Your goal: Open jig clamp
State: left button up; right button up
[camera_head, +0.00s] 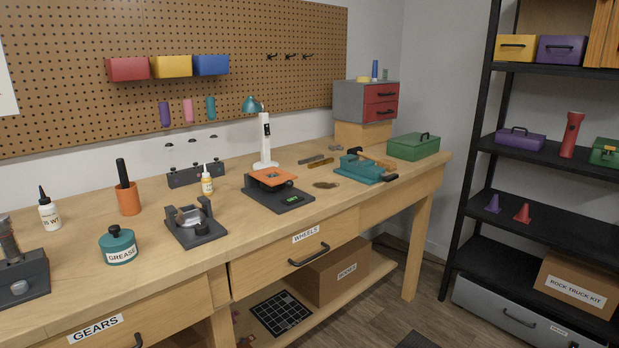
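No part is labelled as the jig clamp, so I cannot tell for certain which fixture it is. A dark grey fixture (197,235) with a silver ring (187,217) and an upright post sits on the workbench, left of centre. A teal fixture (359,173) with a black handle stands further back on the right of the bench. Whether either one's clamp is open or shut is too small to tell. Neither of my grippers is in view.
The wooden workbench (110,279) also holds a grease jar (118,247), an orange cup (128,201), a small bottle (207,184), a black scale (283,200), a lamp (265,140) and a green toolbox (413,147). A dark shelf rack (548,154) stands at right.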

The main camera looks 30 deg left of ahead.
aim_at(284, 177)
jog(key=u, duration=0.8)
jog(key=i, duration=1)
jog(key=u, duration=1)
